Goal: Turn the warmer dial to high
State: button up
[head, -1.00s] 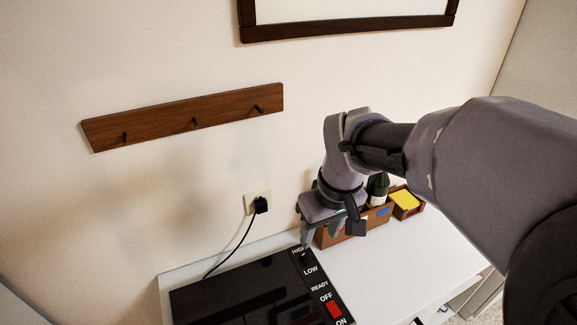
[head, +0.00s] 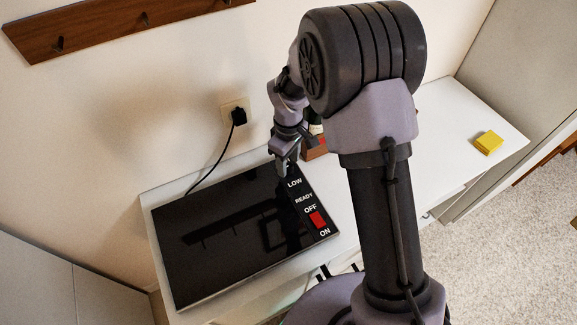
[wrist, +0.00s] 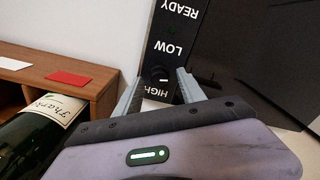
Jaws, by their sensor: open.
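The warmer (head: 190,270) is a flat black glossy plate on the white counter. Its right strip bears the words LOW, READY, OFF and ON and a red switch (head: 317,219). The dial (wrist: 160,74) is a small round black knob with a pale mark, between LOW and HIGH in the wrist view; I cannot tell its exact setting. My gripper (wrist: 159,84) is open, with one finger on each side of the dial and no clear grip on it. In the head view my gripper (head: 286,168) is at the strip's far end and hides the dial and HIGH.
A wooden box (wrist: 52,72) with a dark green bottle (wrist: 30,135) stands close beside my gripper. A black plug (head: 238,117) and cord hang at the wall behind. A yellow block (head: 488,142) lies on the otherwise clear right counter.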

jog(key=shift+f, duration=0.55)
grip_shut()
